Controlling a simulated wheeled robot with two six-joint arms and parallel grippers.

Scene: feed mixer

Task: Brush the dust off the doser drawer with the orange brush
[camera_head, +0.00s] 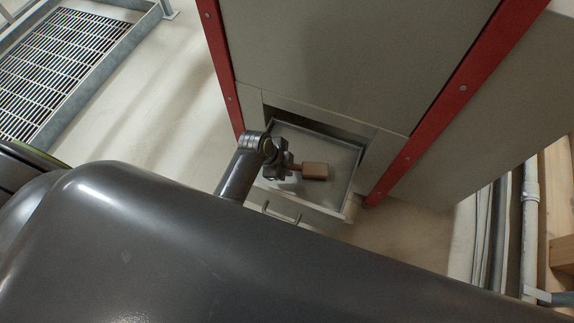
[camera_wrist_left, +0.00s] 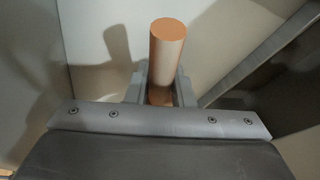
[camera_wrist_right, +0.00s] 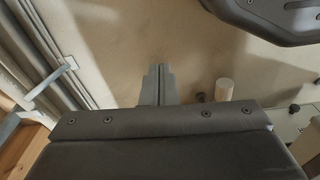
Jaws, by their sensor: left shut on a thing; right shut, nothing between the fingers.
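The doser drawer (camera_head: 337,149) is pulled out of the grey cabinet, with its handle (camera_head: 281,213) on the front. My left gripper (camera_head: 291,168) is over the drawer, shut on the handle of the orange brush (camera_head: 314,171). The brush's block lies over the drawer floor; I cannot tell whether its bristles touch it. In the left wrist view the round orange handle (camera_wrist_left: 167,55) stands up between the fingers. No dust can be made out on the drawer floor. My right gripper (camera_wrist_right: 158,86) is shut and empty, away from the drawer, above the floor.
The grey cabinet (camera_head: 340,50) with red edge strips rises behind the drawer. A metal grate (camera_head: 60,50) is at the upper left. Pipes (camera_head: 530,215) and wooden boards (camera_head: 560,200) stand at the right. The floor left of the cabinet is clear.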

